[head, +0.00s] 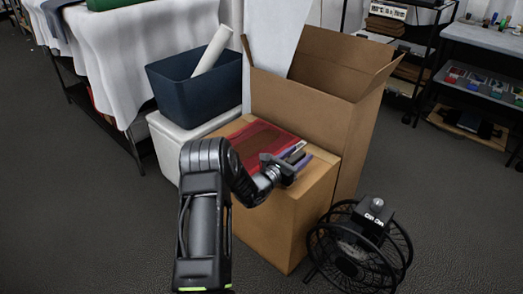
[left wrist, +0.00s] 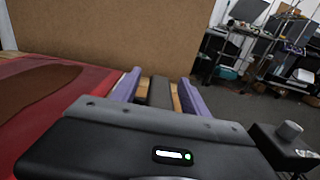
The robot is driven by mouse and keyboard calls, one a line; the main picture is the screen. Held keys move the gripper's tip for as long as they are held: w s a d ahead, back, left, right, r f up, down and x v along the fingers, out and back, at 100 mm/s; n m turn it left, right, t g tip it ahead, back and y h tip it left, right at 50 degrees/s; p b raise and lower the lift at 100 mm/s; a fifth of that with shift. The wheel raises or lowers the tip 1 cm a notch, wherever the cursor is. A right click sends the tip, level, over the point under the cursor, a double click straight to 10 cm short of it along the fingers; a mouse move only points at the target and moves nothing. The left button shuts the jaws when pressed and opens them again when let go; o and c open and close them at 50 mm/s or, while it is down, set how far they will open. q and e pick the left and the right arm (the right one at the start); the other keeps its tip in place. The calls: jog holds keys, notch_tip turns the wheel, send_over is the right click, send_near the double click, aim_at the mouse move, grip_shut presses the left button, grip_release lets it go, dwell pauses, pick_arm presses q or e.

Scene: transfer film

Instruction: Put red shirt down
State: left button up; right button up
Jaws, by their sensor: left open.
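The red shirt (head: 258,143) lies flat on top of a closed cardboard box (head: 262,218) in the head view. It has a darker brown-red patch. It also shows at the left of the left wrist view (left wrist: 32,110). My left gripper (head: 300,153) is over the right part of the box top, at the shirt's right edge. Its purple fingers (left wrist: 158,88) are spread apart in the left wrist view, with no shirt between them. Whether the gripper touches the shirt's edge is hard to tell. My right gripper is not in view.
A taller open cardboard box (head: 305,112) stands right behind the closed box. A dark blue bin (head: 190,97) sits on a white box (head: 165,145) at the left. A black reel (head: 360,245) stands on the floor at the right. The floor in front is clear.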

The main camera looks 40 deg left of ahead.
pick_arm(q)
jog(key=shift+c, duration=0.5)
grip_shut()
jog(key=shift+r, duration=0.1)
